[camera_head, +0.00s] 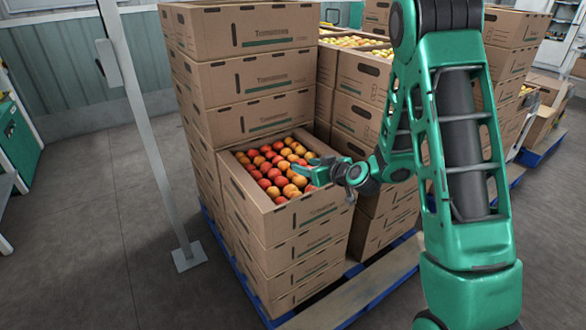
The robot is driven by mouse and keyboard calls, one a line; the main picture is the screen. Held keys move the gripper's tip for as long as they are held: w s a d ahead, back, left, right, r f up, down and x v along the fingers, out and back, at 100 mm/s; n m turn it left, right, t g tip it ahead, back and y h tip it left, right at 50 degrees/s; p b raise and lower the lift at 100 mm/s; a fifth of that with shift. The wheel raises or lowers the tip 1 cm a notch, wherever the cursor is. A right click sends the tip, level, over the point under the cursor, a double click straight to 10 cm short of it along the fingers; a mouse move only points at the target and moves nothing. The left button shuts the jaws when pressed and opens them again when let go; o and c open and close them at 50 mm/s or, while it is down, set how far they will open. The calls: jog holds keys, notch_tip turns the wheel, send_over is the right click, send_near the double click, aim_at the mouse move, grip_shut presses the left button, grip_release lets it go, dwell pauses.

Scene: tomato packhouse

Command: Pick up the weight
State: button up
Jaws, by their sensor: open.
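I cannot make out a weight in this view. My gripper (311,170) is open and hangs over the right side of an open cardboard box (315,212) full of red and orange tomatoes (268,167). The jaws point to the left and show small. I see nothing between them, and I cannot tell whether they touch the tomatoes. My wrist hides part of the box's back right corner.
Taller stacks of boxes (247,74) stand behind the open box, all on a blue pallet (254,298). A grey post (150,130) stands on the floor to the left. The grey floor (80,235) at the left is clear. More stacked boxes (508,62) stand at the right.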

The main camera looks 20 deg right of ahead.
jog(key=shift+x, duration=2.75)
jog(key=shift+s+f, duration=0.1)
jog(key=shift+f, duration=0.05)
grip_shut()
